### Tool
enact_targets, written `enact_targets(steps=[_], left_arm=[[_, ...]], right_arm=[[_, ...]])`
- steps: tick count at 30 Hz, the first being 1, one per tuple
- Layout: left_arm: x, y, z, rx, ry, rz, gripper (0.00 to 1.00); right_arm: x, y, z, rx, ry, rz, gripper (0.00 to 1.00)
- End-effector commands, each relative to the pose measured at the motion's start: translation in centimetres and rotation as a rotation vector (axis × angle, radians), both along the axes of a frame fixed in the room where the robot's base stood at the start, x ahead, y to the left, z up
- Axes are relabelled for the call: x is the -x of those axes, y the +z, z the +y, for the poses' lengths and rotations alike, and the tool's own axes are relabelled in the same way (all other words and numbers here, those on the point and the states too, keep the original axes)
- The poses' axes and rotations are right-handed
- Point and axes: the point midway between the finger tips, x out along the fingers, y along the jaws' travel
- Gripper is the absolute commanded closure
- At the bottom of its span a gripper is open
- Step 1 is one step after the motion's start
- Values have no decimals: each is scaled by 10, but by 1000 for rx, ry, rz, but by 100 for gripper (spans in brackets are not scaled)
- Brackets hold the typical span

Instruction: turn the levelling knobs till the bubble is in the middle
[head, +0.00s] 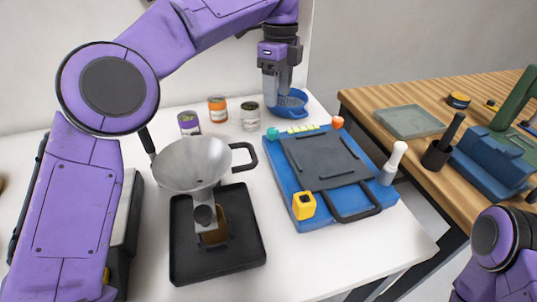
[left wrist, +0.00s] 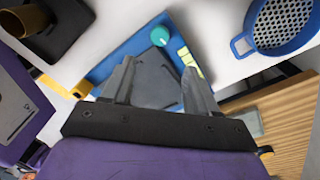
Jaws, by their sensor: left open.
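A blue levelling base (head: 285,190) with a dark grey plate (head: 325,160) lies on the white table. A teal knob (head: 272,133) is at its back left corner, an orange knob (head: 338,122) at the back right, and a yellow knob (head: 304,205) at the front. A yellow-green strip, perhaps the vial (head: 303,129), lies along the back edge; I cannot make out a bubble. My left gripper (head: 277,93) is open and empty, above and behind the base. In the left wrist view, the teal knob (left wrist: 160,36) shows beyond its open fingers (left wrist: 158,75).
A blue colander (head: 293,103) sits behind the base. A metal funnel (head: 193,163) stands over a black tray (head: 180,260) to the left. Several small jars (head: 218,108) stand at the back. A white-topped peg (head: 393,163) is at the right. A wooden table (head: 380,95) is beyond.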

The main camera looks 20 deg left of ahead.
Motion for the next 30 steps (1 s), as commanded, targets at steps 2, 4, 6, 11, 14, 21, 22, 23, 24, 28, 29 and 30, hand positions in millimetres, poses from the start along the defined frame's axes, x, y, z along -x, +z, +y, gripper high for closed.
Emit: enact_targets(steps=[2,4,6,11,14,21,22,23,24,28,29,30], left_arm=[[3,-5,6,-4,116,-33,41],[4,-4,8,-4,168,-43,41],[4,-11,9,-5,181,-43,41],[4,-46,9,-4,177,-40,41],[4,-67,9,-4,177,-39,41],[4,-99,8,-4,176,-42,41],[4,-100,8,-4,177,-42,41],[4,-101,8,-3,177,-42,41],[4,-102,8,-3,177,-42,41],[4,-102,8,-3,177,-42,41],[4,-102,8,-3,177,-42,41],[4,-102,8,-3,177,-42,44]], right_arm=[[0,-21,0,0,0,0,57],[0,-23,0,0,0,0,57],[0,-24,0,0,0,-1,57],[0,-33,0,0,0,-1,57],[0,-37,0,0,0,-1,57],[0,-40,0,0,0,-1,57],[0,-40,0,0,0,-1,57],[0,-40,0,0,0,-1,57],[0,-40,0,0,0,-1,57],[0,-40,0,0,0,-1,57],[0,-40,0,0,0,-1,57],[0,-40,0,0,0,-1,57]])
